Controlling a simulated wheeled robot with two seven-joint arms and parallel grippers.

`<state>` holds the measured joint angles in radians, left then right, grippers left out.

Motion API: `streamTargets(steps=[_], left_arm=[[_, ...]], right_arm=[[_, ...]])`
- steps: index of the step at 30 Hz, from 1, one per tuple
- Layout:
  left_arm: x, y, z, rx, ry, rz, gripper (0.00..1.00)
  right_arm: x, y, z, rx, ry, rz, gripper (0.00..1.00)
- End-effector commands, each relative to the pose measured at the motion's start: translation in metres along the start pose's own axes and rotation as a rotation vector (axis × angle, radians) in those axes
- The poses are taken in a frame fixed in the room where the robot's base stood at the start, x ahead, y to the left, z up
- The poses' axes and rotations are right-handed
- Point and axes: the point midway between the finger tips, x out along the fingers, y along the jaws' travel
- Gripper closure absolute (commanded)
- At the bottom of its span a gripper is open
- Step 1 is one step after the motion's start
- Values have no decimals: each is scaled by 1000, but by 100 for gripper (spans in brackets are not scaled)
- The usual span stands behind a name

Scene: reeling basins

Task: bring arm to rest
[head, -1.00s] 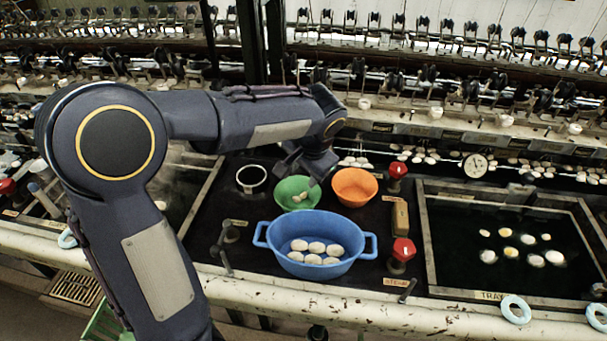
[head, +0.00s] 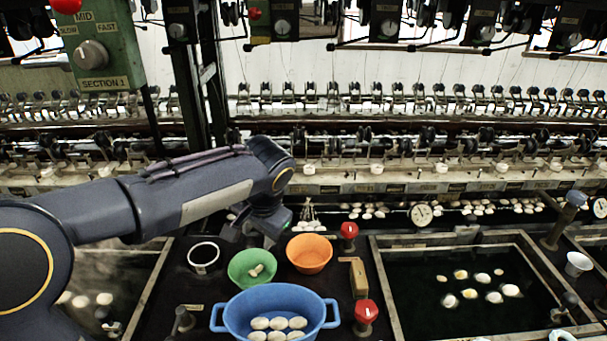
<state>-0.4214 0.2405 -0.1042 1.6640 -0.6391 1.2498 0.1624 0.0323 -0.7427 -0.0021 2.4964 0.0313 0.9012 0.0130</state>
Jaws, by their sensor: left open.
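My left arm (head: 190,200) comes in from the left, and its gripper (head: 256,232) hangs just above and behind the green bowl (head: 238,278). The gripper is open and I see nothing held in it; its fingers are dark and partly hidden by its own wrist. A few pale cocoons (head: 257,270) lie in the green bowl. My right gripper is not in view.
A blue two-handled basin (head: 243,314) holds several white cocoons. Close by are an orange bowl (head: 310,254), a white-rimmed cup (head: 203,256) and red knobs (head: 366,311). A dark water basin (head: 430,324) with floating cocoons lies right; reeling machinery (head: 400,145) stands behind.

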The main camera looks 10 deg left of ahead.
Motion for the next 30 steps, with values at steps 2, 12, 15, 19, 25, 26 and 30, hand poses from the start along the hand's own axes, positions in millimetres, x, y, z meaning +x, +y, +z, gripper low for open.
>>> streamTargets(steps=[2,12,15,19,25,26,30], left_arm=[[-1,-1,5,-8,2,11,59],[-16,13,131,-258,122,325,59],[-19,33,167,-359,184,413,59],[-19,59,198,-469,255,487,59],[-16,80,215,-552,313,532,59],[-15,80,216,-557,316,534,59],[-15,82,216,-560,317,537,59]], right_arm=[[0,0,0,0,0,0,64],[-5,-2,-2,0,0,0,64],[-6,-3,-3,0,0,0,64],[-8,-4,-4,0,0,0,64],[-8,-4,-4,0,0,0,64],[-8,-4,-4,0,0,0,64],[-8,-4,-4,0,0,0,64]])
